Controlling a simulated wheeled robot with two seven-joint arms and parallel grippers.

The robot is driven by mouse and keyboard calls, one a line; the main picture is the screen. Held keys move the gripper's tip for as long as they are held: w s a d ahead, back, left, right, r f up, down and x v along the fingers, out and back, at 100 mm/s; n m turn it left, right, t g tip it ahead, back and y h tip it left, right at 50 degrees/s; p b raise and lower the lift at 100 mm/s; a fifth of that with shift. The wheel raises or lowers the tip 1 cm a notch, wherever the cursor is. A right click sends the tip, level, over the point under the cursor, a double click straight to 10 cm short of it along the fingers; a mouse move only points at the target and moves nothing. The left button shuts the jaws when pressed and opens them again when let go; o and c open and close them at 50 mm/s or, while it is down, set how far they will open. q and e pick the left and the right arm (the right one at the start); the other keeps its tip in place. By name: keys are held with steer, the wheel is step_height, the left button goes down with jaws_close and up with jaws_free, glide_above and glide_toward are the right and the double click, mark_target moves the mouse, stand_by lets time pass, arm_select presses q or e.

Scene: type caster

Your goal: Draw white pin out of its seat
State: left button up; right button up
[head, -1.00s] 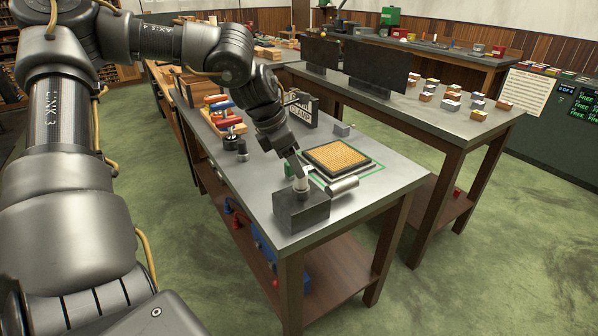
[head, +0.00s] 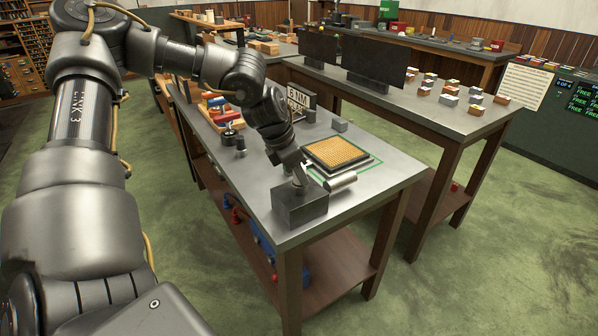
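A dark grey block (head: 300,208) stands at the front left corner of the near workbench. My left gripper (head: 300,180) points down at the top of this block, close to or touching it. Its fingers are small and partly covered by the wrist, so I cannot tell whether they are open or shut. I cannot make out the white pin clearly; the gripper covers the top of the block where a pale piece showed. My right gripper is not in view.
A silver cylinder (head: 341,181) lies just right of the block. Behind it is a dark square tray with a tan grid (head: 335,151). A sign (head: 299,101), a small grey block (head: 339,125) and red and blue tools (head: 216,108) stand farther back. The bench's front right is clear.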

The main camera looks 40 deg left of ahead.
arm_select(q)
jaws_close()
steer(key=shift+r, duration=0.8)
